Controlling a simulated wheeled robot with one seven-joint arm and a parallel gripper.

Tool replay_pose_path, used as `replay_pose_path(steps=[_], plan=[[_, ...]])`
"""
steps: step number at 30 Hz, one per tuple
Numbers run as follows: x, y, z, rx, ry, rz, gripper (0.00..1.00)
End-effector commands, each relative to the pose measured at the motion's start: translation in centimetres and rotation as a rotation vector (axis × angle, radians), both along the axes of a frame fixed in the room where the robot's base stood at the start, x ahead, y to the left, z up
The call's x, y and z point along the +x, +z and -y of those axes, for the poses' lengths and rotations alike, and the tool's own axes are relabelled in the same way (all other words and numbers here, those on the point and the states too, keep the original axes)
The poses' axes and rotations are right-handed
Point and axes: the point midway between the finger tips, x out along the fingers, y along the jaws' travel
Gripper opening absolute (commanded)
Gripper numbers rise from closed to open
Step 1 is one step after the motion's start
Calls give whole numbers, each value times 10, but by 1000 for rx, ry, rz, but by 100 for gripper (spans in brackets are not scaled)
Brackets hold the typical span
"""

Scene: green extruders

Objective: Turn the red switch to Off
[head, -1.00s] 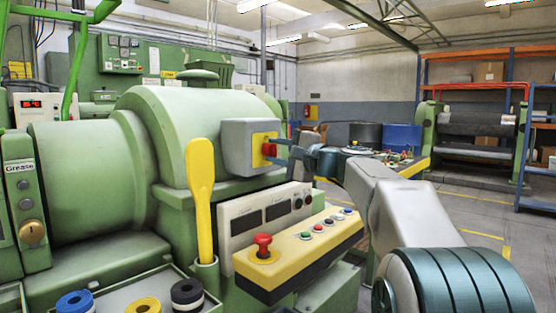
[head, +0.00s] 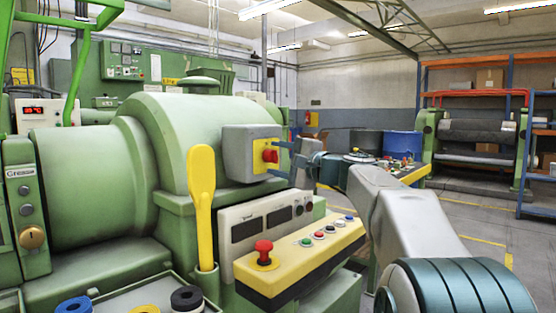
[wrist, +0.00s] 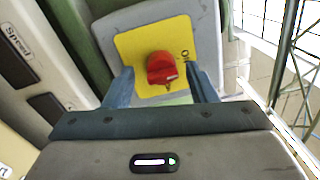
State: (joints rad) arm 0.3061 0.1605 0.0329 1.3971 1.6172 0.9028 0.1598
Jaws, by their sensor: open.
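The red switch (head: 270,155) is a knob on a yellow plate (head: 262,171), on the face of a grey box (head: 237,155) at the side of the green machine. In the wrist view the red switch (wrist: 161,68) sits in the middle of the yellow plate (wrist: 135,45), with a dark mark like a 0 to its upper right. A small pale mark shows on the knob's lower right. My gripper (head: 284,160) is open in front of the switch. In the wrist view my gripper (wrist: 158,76) has one finger either side of the knob, with gaps to both.
Below the box is a yellow control panel (head: 318,248) with a red mushroom button (head: 264,250) and several small buttons. A yellow paddle (head: 202,200) stands upright to its left. Rolls of tape lie in a tray at the front left. Open floor lies at the right.

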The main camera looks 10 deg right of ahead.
Motion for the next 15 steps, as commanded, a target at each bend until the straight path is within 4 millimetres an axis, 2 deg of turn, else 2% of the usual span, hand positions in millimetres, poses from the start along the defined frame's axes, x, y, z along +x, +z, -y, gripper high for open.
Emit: replay_pose_path(steps=[5,15], plan=[[-23,0,18,-1,-4,1,51],[-84,-4,61,0,-1,1,51]])
